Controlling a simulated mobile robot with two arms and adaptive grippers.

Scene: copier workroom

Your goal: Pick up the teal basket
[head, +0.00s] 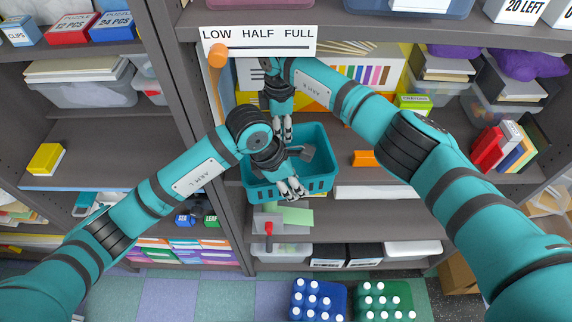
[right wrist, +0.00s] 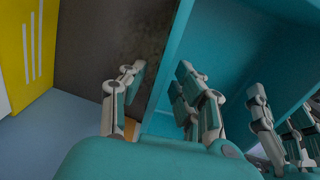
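The teal basket (head: 318,165) stands on a shelf of the middle rack, with a grey item (head: 303,152) visible inside. My right gripper (head: 282,132) is at the basket's back rim, pointing down. In the right wrist view, its fingers (right wrist: 160,98) are apart on either side of a teal basket wall (right wrist: 172,65), with a gap to it. My left gripper (head: 291,189) is at the front rim, its fingers slightly apart around the rim. Its fingers also show at the right of the wrist view (right wrist: 282,130). Contact with the rim is hard to tell.
A sign (head: 260,40) reading LOW HALF FULL hangs above the basket. An orange block (head: 365,158) and a white flat item (head: 375,191) are to its right. A rack upright (head: 195,100) is close on the left. A grey item with a red handle (head: 275,245) is below.

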